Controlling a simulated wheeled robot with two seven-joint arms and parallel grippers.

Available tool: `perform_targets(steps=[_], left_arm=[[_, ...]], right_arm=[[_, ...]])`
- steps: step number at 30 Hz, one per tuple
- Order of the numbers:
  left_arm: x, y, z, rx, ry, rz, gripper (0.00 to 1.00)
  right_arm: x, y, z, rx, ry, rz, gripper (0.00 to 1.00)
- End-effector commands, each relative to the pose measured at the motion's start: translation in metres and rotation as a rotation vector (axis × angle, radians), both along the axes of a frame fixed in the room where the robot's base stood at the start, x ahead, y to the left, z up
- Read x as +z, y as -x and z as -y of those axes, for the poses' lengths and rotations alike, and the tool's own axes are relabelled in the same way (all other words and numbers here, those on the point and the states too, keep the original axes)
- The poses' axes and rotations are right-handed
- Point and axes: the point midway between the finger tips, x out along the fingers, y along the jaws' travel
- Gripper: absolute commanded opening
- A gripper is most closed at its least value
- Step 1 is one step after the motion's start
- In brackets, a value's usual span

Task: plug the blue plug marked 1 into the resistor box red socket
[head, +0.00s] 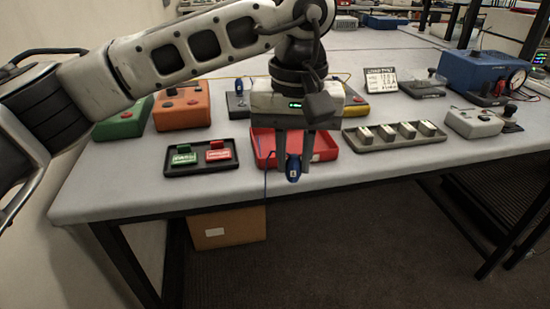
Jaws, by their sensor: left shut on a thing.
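A blue plug (293,169) hangs upright between the fingers of my left gripper (293,160), which is shut on it. A small pale mark shows on the plug, too small to read. The plug is in front of the red tray (325,150), and a thin blue cable runs down at its left. Which box is the resistor box I cannot tell for sure; a light grey box (473,123) at the right has a small red fitting on top. An orange box (182,108) and a green box (124,120) at the left also carry red parts. My right gripper is out of view.
A dark tray (201,169) with green and red blocks lies left of the red tray. A grey holder (394,143) with several pale pieces lies right of it. A blue box (474,72) with a gauge stands at the back right. The table's front strip is clear.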

Motion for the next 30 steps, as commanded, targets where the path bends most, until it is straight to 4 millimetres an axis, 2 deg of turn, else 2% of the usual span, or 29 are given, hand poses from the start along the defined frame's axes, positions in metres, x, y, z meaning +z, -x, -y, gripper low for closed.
perform_targets(steps=[8,10,14,18,21,25,30], left_arm=[[0.0,0.0,0.0,0.0,0.0,0.001,0.0],[-0.007,0.0,-0.004,0.002,-0.002,0.001,0.0],[-0.041,0.004,-0.022,0.01,-0.008,0.008,0.0],[-0.089,0.019,-0.047,0.012,-0.011,0.01,0.0],[-0.115,0.032,-0.06,0.009,-0.007,0.006,0.0],[-0.134,0.044,-0.069,0.003,-0.001,0.0,0.0],[-0.138,0.047,-0.07,0.001,0.002,0.001,0.0]], right_arm=[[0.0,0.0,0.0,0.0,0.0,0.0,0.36],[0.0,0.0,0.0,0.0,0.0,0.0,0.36],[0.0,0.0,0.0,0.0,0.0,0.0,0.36],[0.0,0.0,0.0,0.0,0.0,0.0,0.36],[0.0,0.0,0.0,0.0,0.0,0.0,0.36],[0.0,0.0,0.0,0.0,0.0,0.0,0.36],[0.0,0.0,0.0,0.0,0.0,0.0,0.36]])
